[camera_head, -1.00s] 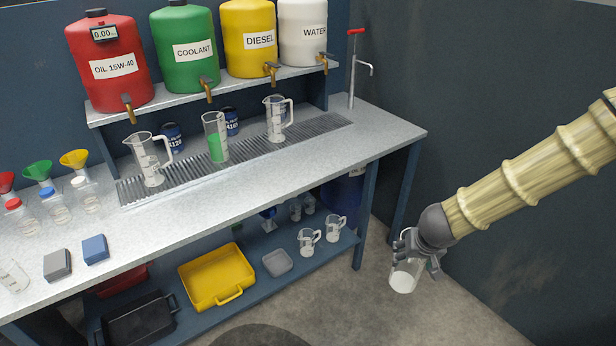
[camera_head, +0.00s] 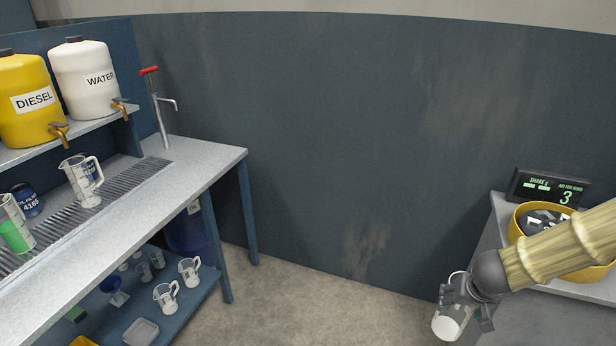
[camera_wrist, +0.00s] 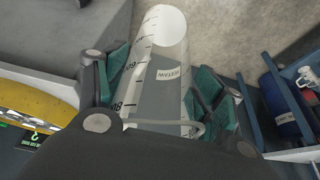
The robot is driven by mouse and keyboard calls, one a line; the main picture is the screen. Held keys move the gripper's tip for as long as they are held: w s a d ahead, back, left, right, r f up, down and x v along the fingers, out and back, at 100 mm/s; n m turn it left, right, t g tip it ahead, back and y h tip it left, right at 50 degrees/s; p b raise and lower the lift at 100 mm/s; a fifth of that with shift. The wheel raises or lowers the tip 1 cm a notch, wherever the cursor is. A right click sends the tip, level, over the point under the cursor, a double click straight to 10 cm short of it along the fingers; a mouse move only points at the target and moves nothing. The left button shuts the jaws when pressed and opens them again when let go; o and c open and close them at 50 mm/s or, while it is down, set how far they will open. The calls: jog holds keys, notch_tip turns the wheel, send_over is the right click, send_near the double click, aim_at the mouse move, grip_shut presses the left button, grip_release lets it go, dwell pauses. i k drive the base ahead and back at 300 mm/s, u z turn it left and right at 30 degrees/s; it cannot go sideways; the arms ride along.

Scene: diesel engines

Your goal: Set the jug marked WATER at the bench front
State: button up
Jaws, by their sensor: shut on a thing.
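My gripper (camera_head: 466,297) is shut on a clear graduated jug (camera_head: 446,327), held over the floor well to the right of the bench (camera_head: 150,220). A white tank marked WATER (camera_head: 88,88) stands on the bench's upper shelf. Another clear jug (camera_head: 82,178) stands on the drain grating (camera_head: 118,192) below the tanks.
The yellow DIESEL tank (camera_head: 30,105) is left of the WATER tank. A hand pump (camera_head: 158,115) rises from the bench's back corner. Small jugs (camera_head: 188,270) sit on the lower shelf. At right, a second surface holds a yellow bowl (camera_head: 518,222) and a display (camera_head: 548,188). Bare floor lies between.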

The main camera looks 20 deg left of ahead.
aim_at(87, 252)
jog(key=z, duration=0.1)
jog(key=i, duration=0.95)
jog(key=u, duration=3)
